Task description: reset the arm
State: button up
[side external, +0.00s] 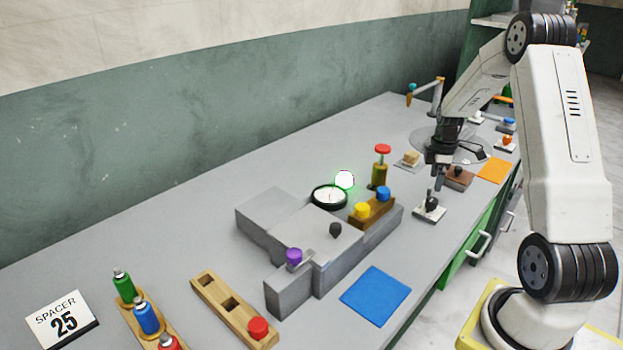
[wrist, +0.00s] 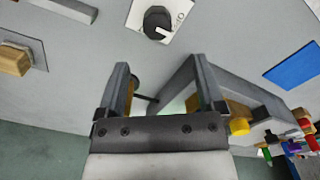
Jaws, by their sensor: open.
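My gripper (side external: 440,180) points down over the far right part of the grey bench in the side external view. In the wrist view its two fingers (wrist: 160,82) are apart, with nothing held between them. A black knob on a white plate (side external: 430,207) is just in front of the gripper. That knob also shows beyond the fingertips in the wrist view (wrist: 157,22). A brown block with a dark knob (side external: 458,178) is close to the right of the gripper. The gap between the fingertips and the bench is hard to judge.
A grey stepped fixture (side external: 285,212) with a round dial (side external: 329,196) fills the bench middle. A brass post with a red top (side external: 381,165) stands near the gripper. A blue mat (side external: 375,295), wooden rack (side external: 234,310) and spacer sign (side external: 62,318) are nearer.

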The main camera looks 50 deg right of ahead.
jog(key=w+a+r+m+t, duration=0.1)
jog(key=a+r+m, duration=0.1)
jog(key=a, duration=1.2)
jog(key=w+a+r+m+t, duration=0.1)
jog(key=a+r+m, duration=0.15)
jog(key=a, duration=1.15)
jog(key=s+a+m, duration=0.2)
jog(key=s+a, duration=0.3)
jog(key=a, duration=0.2)
jog(key=shift+a+f+t, duration=0.25)
jog(key=shift+f+t, duration=0.05)
